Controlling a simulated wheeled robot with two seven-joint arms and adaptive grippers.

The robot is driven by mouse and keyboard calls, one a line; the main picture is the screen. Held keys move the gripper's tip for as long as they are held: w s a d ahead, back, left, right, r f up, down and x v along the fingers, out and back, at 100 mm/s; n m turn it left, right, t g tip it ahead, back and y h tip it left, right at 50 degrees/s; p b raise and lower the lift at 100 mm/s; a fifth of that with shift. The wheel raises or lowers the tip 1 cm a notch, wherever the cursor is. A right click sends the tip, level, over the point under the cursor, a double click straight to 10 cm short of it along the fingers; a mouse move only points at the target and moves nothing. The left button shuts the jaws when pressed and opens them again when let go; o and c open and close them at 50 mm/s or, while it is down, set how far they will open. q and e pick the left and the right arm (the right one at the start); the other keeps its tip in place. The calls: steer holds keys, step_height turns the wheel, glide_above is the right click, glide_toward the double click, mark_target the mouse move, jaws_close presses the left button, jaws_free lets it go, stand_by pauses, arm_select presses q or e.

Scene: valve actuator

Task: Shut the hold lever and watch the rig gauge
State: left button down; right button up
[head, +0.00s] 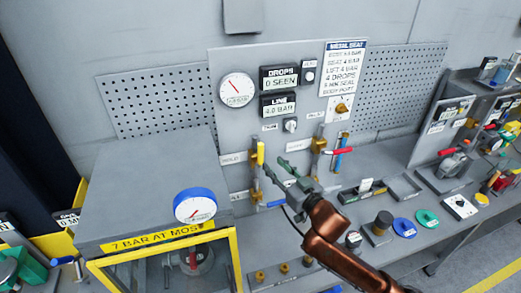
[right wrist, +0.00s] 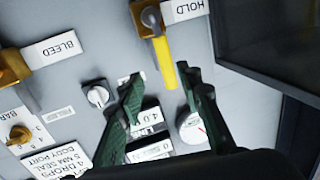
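The hold lever is a yellow handle (head: 260,153) on a brass valve on the grey panel, beside a label. It points up in the head view. In the right wrist view the yellow handle (right wrist: 163,60) hangs from its brass valve next to the HOLD label. My right gripper (head: 277,167) is open and empty, its green fingers just right of and below the handle in the head view. In the right wrist view the fingers (right wrist: 162,95) are spread, with the handle's end between their tips; contact cannot be told. A white dial gauge (head: 236,90) is on the panel. My left gripper is out of view.
The line display (head: 279,106) appears to read 4.0 BAR and the drops display (head: 280,77) reads 0 SEEN. A red-handled valve (head: 340,151) is right of my gripper. A grey box with a blue-rimmed gauge (head: 195,205) stands left. Trays (head: 403,187) lie on the bench.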

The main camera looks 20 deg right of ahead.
mark_target(262, 151)
steer(key=shift+y, duration=0.3)
steer(key=w+a, duration=0.1)
steer(key=w, duration=0.1)
steer(key=w+a+r+p, duration=0.1)
steer(key=w, duration=0.2)
steer(key=w+a+r, duration=0.1)
steer(key=w, duration=0.1)
steer(key=shift+w, duration=0.35)
steer(key=shift+c, duration=0.6)
jaws_close()
